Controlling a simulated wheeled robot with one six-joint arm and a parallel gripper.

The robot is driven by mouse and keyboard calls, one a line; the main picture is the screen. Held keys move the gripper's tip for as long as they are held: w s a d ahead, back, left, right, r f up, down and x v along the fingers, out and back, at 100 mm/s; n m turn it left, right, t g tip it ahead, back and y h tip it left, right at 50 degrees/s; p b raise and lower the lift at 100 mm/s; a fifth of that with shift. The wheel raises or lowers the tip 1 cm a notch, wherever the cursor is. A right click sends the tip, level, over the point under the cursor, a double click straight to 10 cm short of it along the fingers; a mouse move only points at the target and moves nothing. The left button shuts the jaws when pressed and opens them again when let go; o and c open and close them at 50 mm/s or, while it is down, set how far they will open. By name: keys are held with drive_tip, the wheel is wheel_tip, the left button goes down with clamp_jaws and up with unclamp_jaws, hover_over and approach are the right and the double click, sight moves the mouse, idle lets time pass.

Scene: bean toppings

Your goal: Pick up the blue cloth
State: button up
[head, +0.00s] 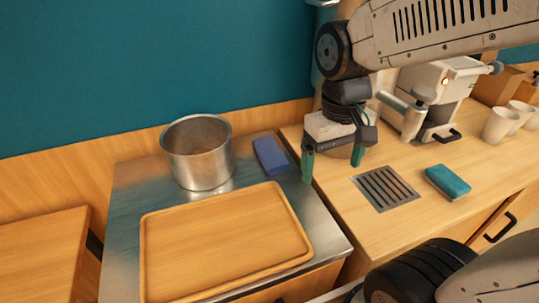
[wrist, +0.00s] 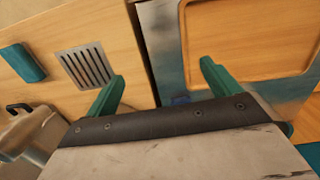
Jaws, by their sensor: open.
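The blue cloth (head: 270,156) lies folded on the metal top, between the steel pot and the counter edge, just behind the wooden tray. In the wrist view only a small blue bit (wrist: 181,99) shows at the gripper body's edge; the rest is hidden. My gripper (head: 333,172) is open and empty, with green fingers pointing down. It hangs to the right of the cloth, over the edge between the metal top and the wooden counter. In the wrist view the open fingers (wrist: 163,72) have nothing between them.
A steel pot (head: 198,155) stands left of the cloth. A wooden tray (head: 225,240) lies in front. On the right counter are a metal drain grate (head: 386,188), a teal sponge-like block (head: 448,182), a coffee machine (head: 428,90) and white cups (head: 499,125).

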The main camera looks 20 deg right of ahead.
drive_tip(key=w+a+f+t, duration=0.1)
drive_tip(key=w+f, duration=0.3)
drive_tip(key=w, duration=0.4)
drive_tip(key=w+a+f+t, duration=0.1)
drive_tip(key=w+f, duration=0.4)
drive_tip(key=w, duration=0.3)
drive_tip(key=t, duration=0.3)
approach(269, 151)
drive_tip(key=shift+s+d+f, duration=0.1)
drive_tip(key=shift+d+f, duration=0.15)
drive_tip(key=shift+f, duration=0.2)
drive_tip(key=shift+w, duration=0.3)
drive_tip(key=x, duration=0.7)
drive_tip(key=shift+w+a+f, duration=0.1)
drive_tip(key=shift+f, duration=0.2)
drive_tip(key=c, duration=1.1)
drive_tip(key=shift+r, duration=0.2)
drive_tip(key=shift+c, duration=0.3)
